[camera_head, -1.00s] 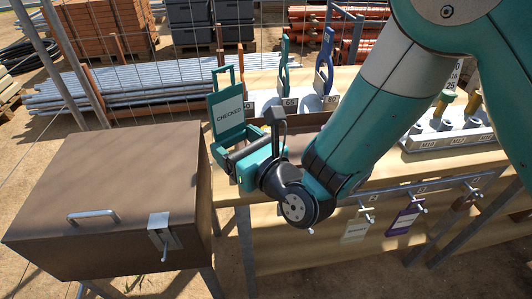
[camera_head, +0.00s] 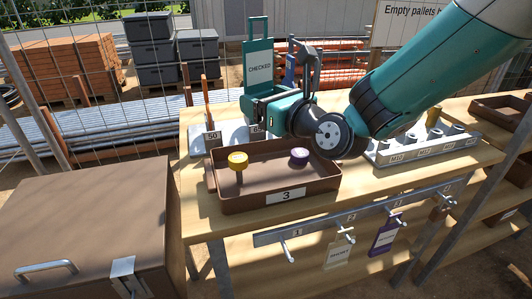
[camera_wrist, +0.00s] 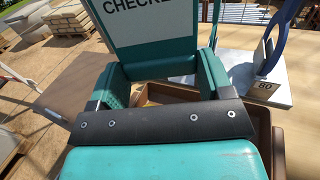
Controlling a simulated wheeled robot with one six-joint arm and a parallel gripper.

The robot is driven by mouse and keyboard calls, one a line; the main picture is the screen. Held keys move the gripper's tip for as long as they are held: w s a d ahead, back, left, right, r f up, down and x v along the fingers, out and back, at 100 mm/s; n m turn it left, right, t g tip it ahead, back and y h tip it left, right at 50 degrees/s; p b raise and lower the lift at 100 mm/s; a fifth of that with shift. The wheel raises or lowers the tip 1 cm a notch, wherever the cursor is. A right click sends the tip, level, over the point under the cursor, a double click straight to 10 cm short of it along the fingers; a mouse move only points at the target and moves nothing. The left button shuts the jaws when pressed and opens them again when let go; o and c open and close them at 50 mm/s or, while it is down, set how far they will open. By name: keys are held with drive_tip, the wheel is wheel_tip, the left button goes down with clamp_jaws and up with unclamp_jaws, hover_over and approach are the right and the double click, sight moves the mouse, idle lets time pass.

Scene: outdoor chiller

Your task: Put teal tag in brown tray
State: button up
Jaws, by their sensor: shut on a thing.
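The teal tag (camera_head: 259,62), with a white CHECKED label and a tall handle loop, stands upright in my gripper (camera_head: 262,98). My gripper is shut on its lower part; the wrist view shows the tag (camera_wrist: 155,30) between the two fingers (camera_wrist: 160,82). A brown tray (camera_head: 238,200) marked 3 sits on the wooden bench, holding a yellow-topped and a purple-topped piece. The gripper and tag are above and toward the back of this tray. In the wrist view part of the tray (camera_wrist: 265,130) shows behind and below the gripper; the rest is hidden.
A grey holder marked 50 (camera_head: 212,135) stands behind the tray. A grey rack (camera_head: 430,145) with several sockets is to its right. A purple tag (camera_head: 388,235) and a pale tag (camera_head: 339,252) hang on the front rail. A closed brown box (camera_head: 85,235) stands at left.

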wheel_tip(320, 180, down, 10)
drive_tip(key=b, duration=0.4)
drive_tip(key=shift+b, duration=0.4)
drive_tip(key=shift+f+b, duration=0.45)
drive_tip(key=shift+f, duration=0.2)
drive_tip(key=o, duration=1.7)
drive_tip(key=shift+r, duration=0.1)
